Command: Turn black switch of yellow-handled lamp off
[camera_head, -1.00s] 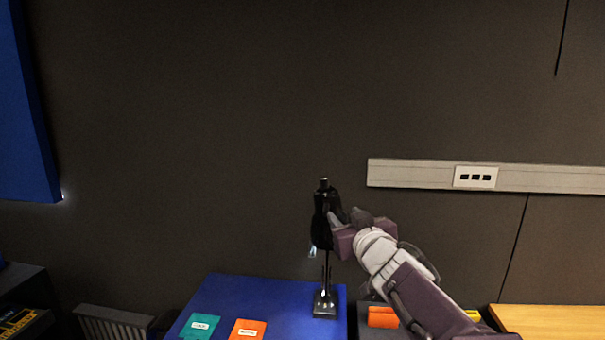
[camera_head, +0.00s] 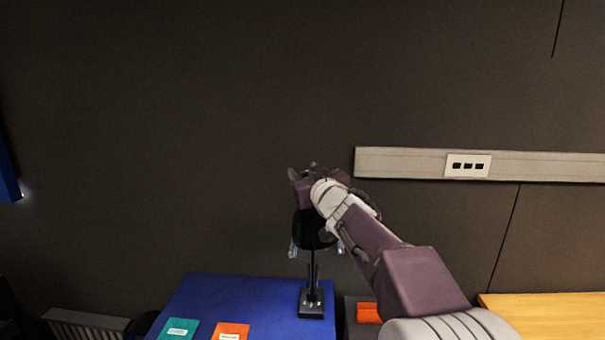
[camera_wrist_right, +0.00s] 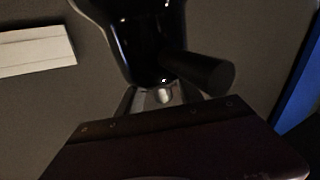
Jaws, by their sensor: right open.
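A black lamp (camera_head: 312,302) stands upright on a blue tabletop in the head view. Its dark head (camera_head: 305,232) is partly hidden behind my right gripper and wrist. No yellow handle shows. My right gripper (camera_head: 299,178) is open at the top of the lamp head; whether it touches is unclear. In the right wrist view, the glossy black lamp head (camera_wrist_right: 130,40) is just beyond the fingers. A black cylindrical stub (camera_wrist_right: 200,72) sticks out to the right; I cannot tell if it is the switch. A small pale piece (camera_wrist_right: 164,95) shows between the fingers. My left gripper is not in view.
The blue tabletop (camera_head: 240,290) holds a teal card (camera_head: 180,329) and an orange card (camera_head: 230,331). An orange item (camera_head: 368,312) lies right of it, and a wooden surface (camera_head: 545,312) is farther right. A wall rail with sockets (camera_head: 410,163) runs behind.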

